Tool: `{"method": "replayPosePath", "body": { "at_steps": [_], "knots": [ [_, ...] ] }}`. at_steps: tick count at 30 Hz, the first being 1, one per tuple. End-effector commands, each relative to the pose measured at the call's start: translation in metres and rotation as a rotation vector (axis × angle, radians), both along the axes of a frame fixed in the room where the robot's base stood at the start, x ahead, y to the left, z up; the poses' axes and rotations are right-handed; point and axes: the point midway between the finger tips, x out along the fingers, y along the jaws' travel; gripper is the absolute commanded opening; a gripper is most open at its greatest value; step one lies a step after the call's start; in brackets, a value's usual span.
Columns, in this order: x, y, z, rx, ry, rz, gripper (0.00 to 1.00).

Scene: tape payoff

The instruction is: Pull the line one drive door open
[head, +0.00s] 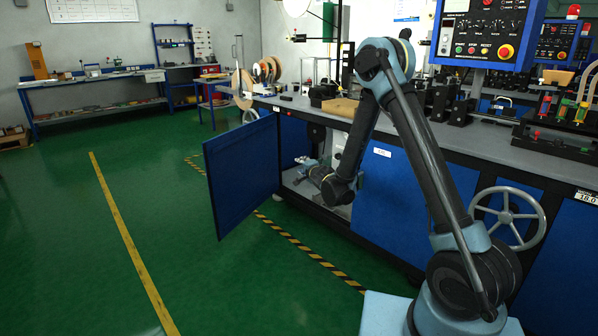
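A blue cabinet door (242,177) on the front of the long machine bench stands swung well open, out over the green floor. The cabinet opening (290,135) to its right shows a dark upper part and a pale lower floor. My gripper (302,171) is small in view, in front of this opening and to the right of the open door. It appears apart from the door. Its fingers blend with the pale cabinet interior behind them, so I cannot tell whether they are open or shut.
A closed blue panel with a white label (382,153) is right of the opening. A handwheel (507,218) sticks out farther right. Striped floor tape (300,245) runs along the bench. Green floor (70,230) at left is clear. A workbench (95,85) stands at the back wall.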

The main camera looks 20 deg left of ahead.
Motion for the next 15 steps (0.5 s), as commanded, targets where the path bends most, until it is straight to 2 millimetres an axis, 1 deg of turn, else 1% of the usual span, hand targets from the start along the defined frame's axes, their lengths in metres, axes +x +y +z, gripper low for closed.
{"method": "replayPosePath", "body": {
  "at_steps": [1,3,5,7,9,11,15],
  "knots": [
    [0.005,-0.004,-0.001,-0.013,-0.004,-0.004,0.33],
    [0.019,-0.007,-0.015,-0.017,0.014,-0.013,0.33],
    [0.027,-0.008,-0.025,-0.018,0.027,-0.016,0.33],
    [0.024,-0.007,-0.023,-0.017,0.028,-0.014,0.33],
    [0.012,-0.005,-0.013,-0.016,0.02,-0.007,0.33],
    [0.005,-0.004,-0.008,-0.017,0.017,-0.002,0.33],
    [0.007,-0.01,-0.013,-0.017,0.028,-0.005,0.33]
  ]
}}
